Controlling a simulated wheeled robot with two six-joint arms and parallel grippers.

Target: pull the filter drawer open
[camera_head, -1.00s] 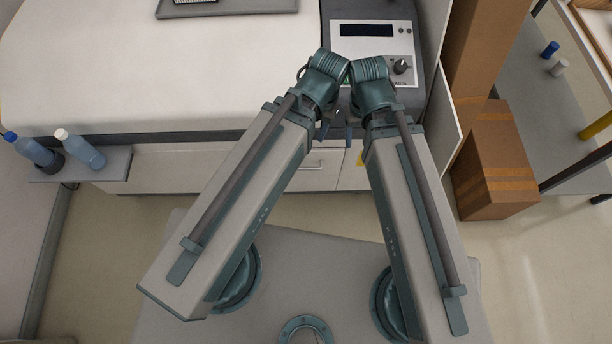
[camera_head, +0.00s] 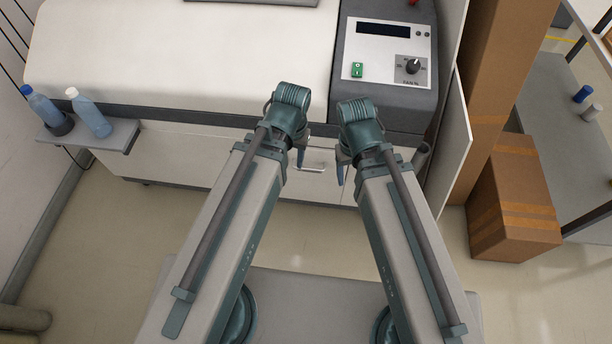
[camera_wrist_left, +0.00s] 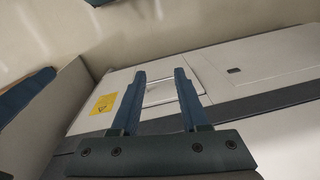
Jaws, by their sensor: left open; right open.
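The filter drawer (camera_head: 318,186) is a white front panel low on the machine, below the dark band. It looks closed. Its pale bar handle (camera_head: 314,167) shows between my two grippers. My left gripper (camera_head: 301,157) is open near the handle's left end. In the left wrist view its two blue fingers (camera_wrist_left: 160,74) stand apart, with the drawer front (camera_wrist_left: 158,95) seen between them; contact with the handle cannot be told. My right gripper (camera_head: 341,172) is to the right of the handle, open, its fingers partly hidden by its own wrist.
The control panel (camera_head: 386,55) with a knob and green switch sits above on the right. A side shelf (camera_head: 118,136) with two bottles is at left. Cardboard boxes (camera_head: 513,205) stand at right. A yellow label (camera_wrist_left: 104,104) is beside the drawer.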

